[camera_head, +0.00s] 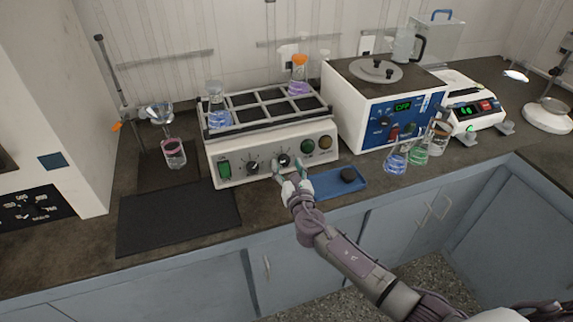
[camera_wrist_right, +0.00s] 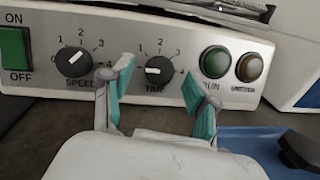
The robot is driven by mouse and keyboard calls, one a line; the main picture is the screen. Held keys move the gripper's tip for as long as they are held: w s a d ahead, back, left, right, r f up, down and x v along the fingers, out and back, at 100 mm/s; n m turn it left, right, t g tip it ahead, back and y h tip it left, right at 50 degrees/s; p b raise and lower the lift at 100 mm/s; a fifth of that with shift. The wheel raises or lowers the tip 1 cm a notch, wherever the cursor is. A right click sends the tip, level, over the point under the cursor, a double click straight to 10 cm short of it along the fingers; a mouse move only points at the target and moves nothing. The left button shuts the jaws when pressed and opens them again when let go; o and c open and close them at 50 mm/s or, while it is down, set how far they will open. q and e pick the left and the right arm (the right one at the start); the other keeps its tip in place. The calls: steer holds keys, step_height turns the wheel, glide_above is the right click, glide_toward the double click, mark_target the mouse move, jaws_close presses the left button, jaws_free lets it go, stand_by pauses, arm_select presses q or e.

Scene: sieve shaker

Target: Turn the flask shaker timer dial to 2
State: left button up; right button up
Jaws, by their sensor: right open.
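The flask shaker (camera_head: 232,163) is a white box with a flask rack on top. Its timer dial (camera_wrist_right: 159,70), a black knob marked TIME, also shows in the head view (camera_head: 284,160). Its white pointer line points left, and the 2 is printed above the knob. My right gripper (camera_wrist_right: 158,80) is open, one teal-padded finger on each side of the dial in the wrist view; I cannot tell whether they touch it. In the head view my right gripper (camera_head: 287,168) is at the front panel. My left gripper is not in view.
The SPEED dial (camera_wrist_right: 74,61) is just left of the gripper, with a green ON/OFF switch (camera_wrist_right: 15,55) beyond. Green (camera_wrist_right: 215,62) and amber (camera_wrist_right: 249,67) buttons sit to the right. A blue tray (camera_head: 325,190) with a black knob-like object lies below. Flasks (camera_head: 396,160) stand farther right.

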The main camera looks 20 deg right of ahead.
steer(key=shift+w, duration=0.6)
jaws_close()
